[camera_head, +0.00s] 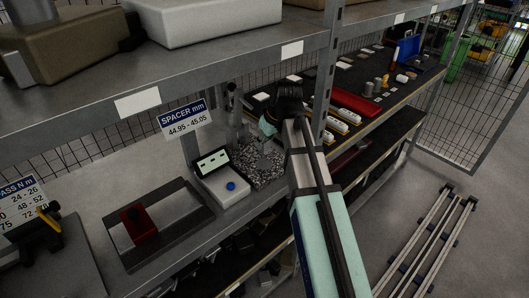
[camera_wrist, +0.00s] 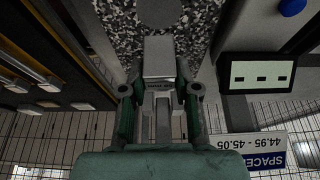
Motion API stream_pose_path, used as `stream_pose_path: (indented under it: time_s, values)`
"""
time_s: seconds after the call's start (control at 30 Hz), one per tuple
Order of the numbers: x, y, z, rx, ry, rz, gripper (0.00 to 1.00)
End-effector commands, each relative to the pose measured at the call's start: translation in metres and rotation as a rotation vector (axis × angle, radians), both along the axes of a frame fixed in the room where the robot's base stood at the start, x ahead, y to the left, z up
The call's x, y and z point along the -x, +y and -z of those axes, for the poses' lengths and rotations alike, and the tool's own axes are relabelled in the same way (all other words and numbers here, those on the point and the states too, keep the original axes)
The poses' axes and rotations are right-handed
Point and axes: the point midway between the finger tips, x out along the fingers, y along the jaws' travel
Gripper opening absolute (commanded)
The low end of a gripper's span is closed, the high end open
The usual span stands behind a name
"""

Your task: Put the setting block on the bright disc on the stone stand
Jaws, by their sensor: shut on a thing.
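My gripper (camera_wrist: 160,88) is shut on the setting block (camera_wrist: 160,55), a pale grey metal block held between the fingertips in the wrist view. The speckled stone stand (camera_wrist: 204,18) lies behind the block in that view. A round grey disc (camera_wrist: 159,10) shows at the top edge, just beyond the block's end. Whether the block touches the stand cannot be told. In the head view, my gripper (camera_head: 267,134) is over the stone stand (camera_head: 270,174), and the block is too small to make out there.
A gauge box with a three-dash display (camera_head: 213,162) and blue button (camera_head: 231,186) stands left of the stand. A spacer sign (camera_head: 184,118) hangs above. A shelf post (camera_head: 323,80) is close right of my arm. A tray with a red piece (camera_head: 138,223) lies left.

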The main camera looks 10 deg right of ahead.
Motion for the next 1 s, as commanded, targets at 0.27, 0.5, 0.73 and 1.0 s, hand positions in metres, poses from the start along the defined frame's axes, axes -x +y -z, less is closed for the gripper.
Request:
stream_pose_path:
  time_s: [0.27, 0.5, 0.73, 1.0]
  values:
    - [0.0, 0.0, 0.018, 0.0, -0.001, 0.001, 0.0]
    - [0.001, 0.0, 0.041, 0.0, 0.001, 0.002, 0.0]
    - [0.0, 0.0, 0.056, 0.0, -0.001, 0.001, 0.0]
    - [0.0, 0.0, 0.058, 0.0, -0.001, 0.001, 0.0]
